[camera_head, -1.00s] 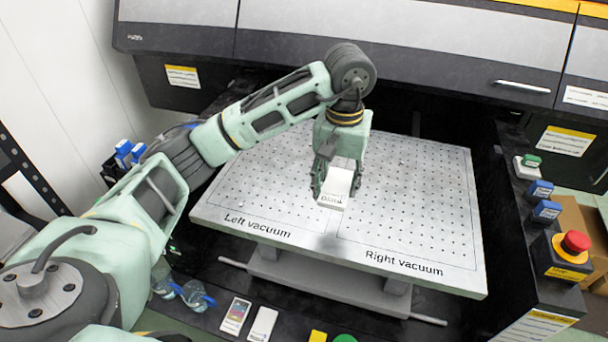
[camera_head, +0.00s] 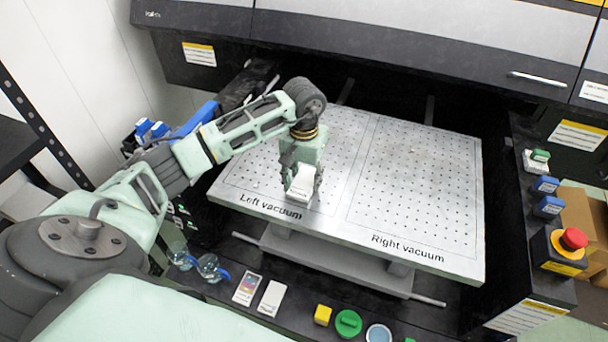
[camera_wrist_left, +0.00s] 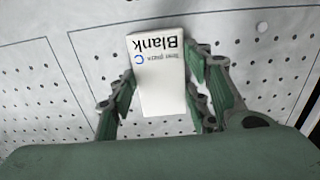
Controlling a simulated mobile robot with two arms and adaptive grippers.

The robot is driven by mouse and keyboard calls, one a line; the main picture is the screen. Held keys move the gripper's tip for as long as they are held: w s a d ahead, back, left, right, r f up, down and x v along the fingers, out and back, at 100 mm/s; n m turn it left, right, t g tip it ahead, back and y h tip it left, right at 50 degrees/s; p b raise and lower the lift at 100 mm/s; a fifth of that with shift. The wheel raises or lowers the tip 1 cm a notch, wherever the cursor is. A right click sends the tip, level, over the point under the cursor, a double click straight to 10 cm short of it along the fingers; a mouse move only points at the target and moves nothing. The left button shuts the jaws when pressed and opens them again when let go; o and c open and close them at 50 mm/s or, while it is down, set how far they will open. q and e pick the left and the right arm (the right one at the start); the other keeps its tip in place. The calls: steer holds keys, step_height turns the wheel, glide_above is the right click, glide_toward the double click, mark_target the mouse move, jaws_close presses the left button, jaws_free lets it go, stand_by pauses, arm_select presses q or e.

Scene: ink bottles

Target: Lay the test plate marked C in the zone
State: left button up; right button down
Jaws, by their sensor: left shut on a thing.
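A white plate (camera_head: 296,191) is held in my left gripper (camera_head: 302,182). In the left wrist view the plate (camera_wrist_left: 160,80) reads "Blank" with a blue C and small print, and the green fingers (camera_wrist_left: 158,90) close on its two sides. The perforated vacuum table (camera_head: 420,195) has two outlined areas, lettered "Left vacuum" (camera_head: 270,206) and "Right vacuum" (camera_head: 408,247). The plate is over the front part of the left area, close to its lettering. I cannot tell whether it touches the table. My right gripper is not in view.
A colour card (camera_head: 247,289) and a white card (camera_head: 271,298) lie on the dark front ledge, with a yellow block (camera_head: 322,315) and a green round object (camera_head: 348,323). A red stop button (camera_head: 573,240) stands at right. The right vacuum area is clear.

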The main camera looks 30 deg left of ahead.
arm_select(q)
steer(key=shift+f, duration=0.15)
steer(key=shift+f, duration=0.1)
steer(key=shift+f+b, duration=0.1)
steer(key=shift+b, duration=0.25)
steer(key=o, duration=1.2)
